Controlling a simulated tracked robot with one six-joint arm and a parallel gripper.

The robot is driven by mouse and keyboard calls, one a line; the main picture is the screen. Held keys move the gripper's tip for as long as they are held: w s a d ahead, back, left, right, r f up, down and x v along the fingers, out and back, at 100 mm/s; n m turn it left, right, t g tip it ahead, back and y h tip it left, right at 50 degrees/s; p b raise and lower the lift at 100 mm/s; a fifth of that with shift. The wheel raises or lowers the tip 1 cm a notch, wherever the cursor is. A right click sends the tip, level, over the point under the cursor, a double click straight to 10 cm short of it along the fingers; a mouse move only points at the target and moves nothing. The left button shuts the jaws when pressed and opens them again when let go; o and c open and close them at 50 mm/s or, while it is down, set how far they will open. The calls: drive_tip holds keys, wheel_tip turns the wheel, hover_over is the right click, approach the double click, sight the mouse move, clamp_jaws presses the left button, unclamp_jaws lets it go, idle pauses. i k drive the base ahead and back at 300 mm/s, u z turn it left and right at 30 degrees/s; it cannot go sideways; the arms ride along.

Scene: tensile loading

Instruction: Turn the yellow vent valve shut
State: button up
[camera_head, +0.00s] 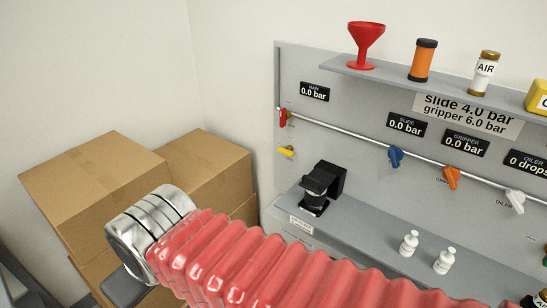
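The small yellow vent valve (287,151) is on the left end of the grey wall panel, just below the red valve (284,118). Its handle lies roughly sideways, tilted a little. My arm, with a red ribbed sleeve and a silver metal joint, crosses the lower foreground, below and in front of the panel. The yellow valve is in plain sight and nothing touches it. My gripper's fingers do not show in this view.
A blue valve (396,156), an orange valve (452,177) and a white valve (515,200) sit along the pipe. A black device (322,187) and two white bottles stand on the lower ledge (375,240). Cardboard boxes (95,185) are stacked at left. A shelf holds a red funnel (366,42).

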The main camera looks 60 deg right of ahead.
sight(288, 152)
drive_tip(key=z, duration=0.05)
drive_tip(key=i, duration=1)
drive_tip(key=u, duration=0.05)
